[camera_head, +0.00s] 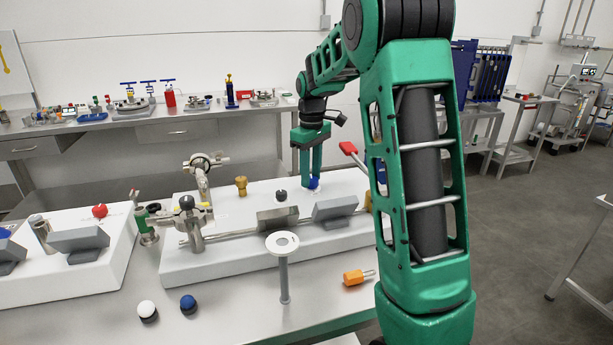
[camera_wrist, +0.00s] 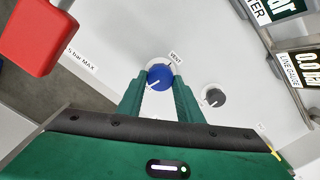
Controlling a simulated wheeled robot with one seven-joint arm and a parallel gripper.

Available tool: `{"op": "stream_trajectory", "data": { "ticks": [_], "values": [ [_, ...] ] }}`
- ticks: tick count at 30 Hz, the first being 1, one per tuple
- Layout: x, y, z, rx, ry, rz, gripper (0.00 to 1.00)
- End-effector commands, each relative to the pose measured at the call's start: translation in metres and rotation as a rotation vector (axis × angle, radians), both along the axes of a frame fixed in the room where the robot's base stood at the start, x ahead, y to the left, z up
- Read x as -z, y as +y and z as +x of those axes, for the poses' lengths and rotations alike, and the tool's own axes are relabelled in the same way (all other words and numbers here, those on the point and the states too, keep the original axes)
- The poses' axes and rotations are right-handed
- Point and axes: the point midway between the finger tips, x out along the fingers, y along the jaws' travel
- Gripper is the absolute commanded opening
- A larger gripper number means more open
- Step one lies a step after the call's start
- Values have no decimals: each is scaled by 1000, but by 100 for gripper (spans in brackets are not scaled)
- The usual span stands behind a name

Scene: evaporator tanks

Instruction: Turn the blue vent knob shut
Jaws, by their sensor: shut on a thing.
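The blue vent knob (camera_wrist: 159,77) sits on the white panel beside a label reading VENT (camera_wrist: 176,58). A white pointer line on it points to the lower left in the wrist view. In the head view the knob (camera_head: 313,183) shows as a small blue spot at the back right of the white tank block (camera_head: 225,262). My gripper (camera_wrist: 160,92) is shut on the knob, with one green finger on each side. In the head view my gripper (camera_head: 311,176) points down onto it.
A black knob (camera_wrist: 214,97) is close to the right finger. A red handle (camera_wrist: 38,35) stands at upper left in the wrist view; the red lever (camera_head: 348,148) shows right of my gripper in the head view. Gauge displays (camera_wrist: 300,62) are at the right. An orange-handled item (camera_head: 355,277) lies on the bench.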

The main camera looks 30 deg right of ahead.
Motion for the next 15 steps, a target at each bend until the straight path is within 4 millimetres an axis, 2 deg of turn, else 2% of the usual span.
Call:
{"op": "stream_trajectory", "data": {
  "ticks": [6,15],
  "values": [
    [-2,0,3,-194,-9,-4,10],
    [-2,-2,2,-389,-9,-5,10]
  ]
}}
